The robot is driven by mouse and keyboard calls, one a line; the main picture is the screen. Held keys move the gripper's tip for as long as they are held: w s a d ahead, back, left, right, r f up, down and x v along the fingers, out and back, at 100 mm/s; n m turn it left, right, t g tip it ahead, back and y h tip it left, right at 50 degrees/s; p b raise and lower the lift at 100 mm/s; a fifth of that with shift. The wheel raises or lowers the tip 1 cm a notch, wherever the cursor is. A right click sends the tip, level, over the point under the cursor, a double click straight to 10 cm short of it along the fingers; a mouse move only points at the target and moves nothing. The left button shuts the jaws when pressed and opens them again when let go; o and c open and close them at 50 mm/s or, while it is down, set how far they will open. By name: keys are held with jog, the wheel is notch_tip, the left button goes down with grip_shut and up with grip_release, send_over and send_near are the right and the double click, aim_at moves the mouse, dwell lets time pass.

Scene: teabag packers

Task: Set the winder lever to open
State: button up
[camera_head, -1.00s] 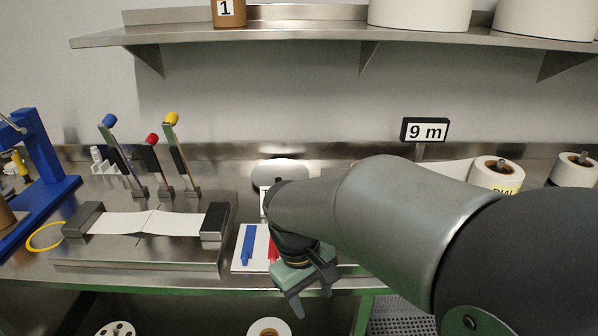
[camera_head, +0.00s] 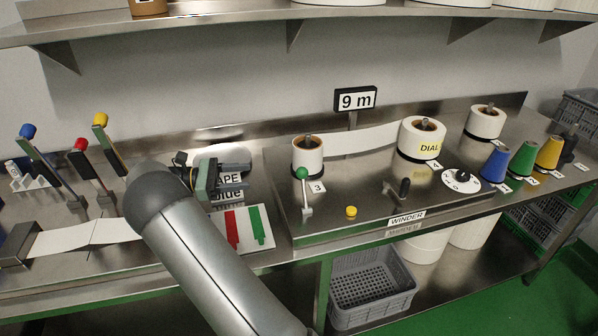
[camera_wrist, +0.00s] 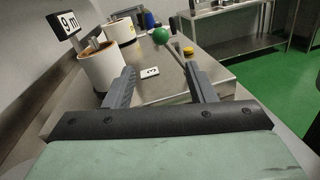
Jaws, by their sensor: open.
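The winder (camera_head: 370,205) is a metal bench unit with a "WINDER" label on its front. Its green-knobbed lever (camera_head: 303,188) stands at the left front of the unit, nearly upright, beside a tag "3". My gripper (camera_head: 212,180) is left of this lever, apart from it. In the wrist view, my gripper (camera_wrist: 160,84) is open and empty. The green knob (camera_wrist: 161,36) shows ahead, beyond the fingertips and between their lines. Whether the lever is in its open position cannot be told.
A white roll (camera_head: 308,156) stands just behind the lever, and a yellow button (camera_head: 351,211) is to its right. A black crank handle (camera_head: 403,189) and a dial (camera_head: 461,180) are farther right. A board with red and green strips (camera_head: 243,228) lies below my gripper.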

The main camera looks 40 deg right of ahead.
aim_at(302, 173)
jog(key=p+x, duration=0.3)
jog(key=x, duration=1.3)
jog(key=shift+s+d+p, duration=0.1)
jog(key=shift+d+p, duration=0.1)
jog(key=shift+p, duration=0.1)
grip_shut()
